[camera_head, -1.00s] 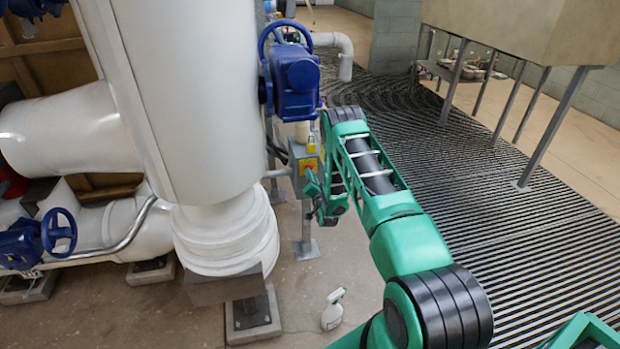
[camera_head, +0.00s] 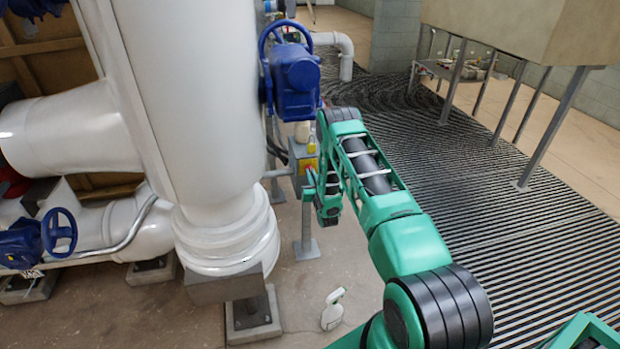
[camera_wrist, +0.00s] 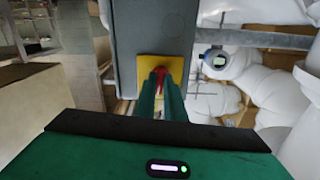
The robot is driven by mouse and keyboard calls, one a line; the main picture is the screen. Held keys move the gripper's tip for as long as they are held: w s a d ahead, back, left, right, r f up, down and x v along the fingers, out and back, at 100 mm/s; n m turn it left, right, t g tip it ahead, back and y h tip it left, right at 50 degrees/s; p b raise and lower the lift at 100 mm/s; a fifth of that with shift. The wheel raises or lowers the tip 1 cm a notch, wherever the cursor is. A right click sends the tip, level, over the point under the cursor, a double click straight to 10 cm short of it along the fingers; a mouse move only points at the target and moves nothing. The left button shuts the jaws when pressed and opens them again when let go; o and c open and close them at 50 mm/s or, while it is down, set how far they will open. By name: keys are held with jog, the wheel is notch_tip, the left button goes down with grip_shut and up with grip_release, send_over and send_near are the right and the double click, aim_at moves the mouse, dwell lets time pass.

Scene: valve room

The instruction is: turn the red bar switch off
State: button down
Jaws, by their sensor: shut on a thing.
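The red bar switch (camera_wrist: 159,72) sits on a yellow plate (camera_wrist: 178,64) on the face of a grey box (camera_wrist: 150,28) in the wrist view. My gripper (camera_wrist: 160,88) is shut on the red bar, with its two green fingers on either side of it. In the head view the grey box (camera_head: 297,154) stands on a post beside the big white pipe, and my gripper (camera_head: 309,175) is at its yellow plate. The red bar is mostly hidden between the fingers.
A large white pipe (camera_head: 190,100) stands left of the box. A blue valve actuator (camera_head: 292,78) is just above it. A white spray bottle (camera_head: 333,310) stands on the floor below. Dark floor grating (camera_head: 480,200) lies open to the right.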

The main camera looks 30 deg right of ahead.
jog(key=n, duration=1)
jog(key=shift+s+f, duration=0.1)
jog(key=shift+a, duration=0.15)
dwell(0.4)
jog(key=c, duration=1.8)
grip_release()
jog(key=shift+c, duration=0.2)
jog(key=v, duration=1)
jog(key=shift+s, duration=0.3)
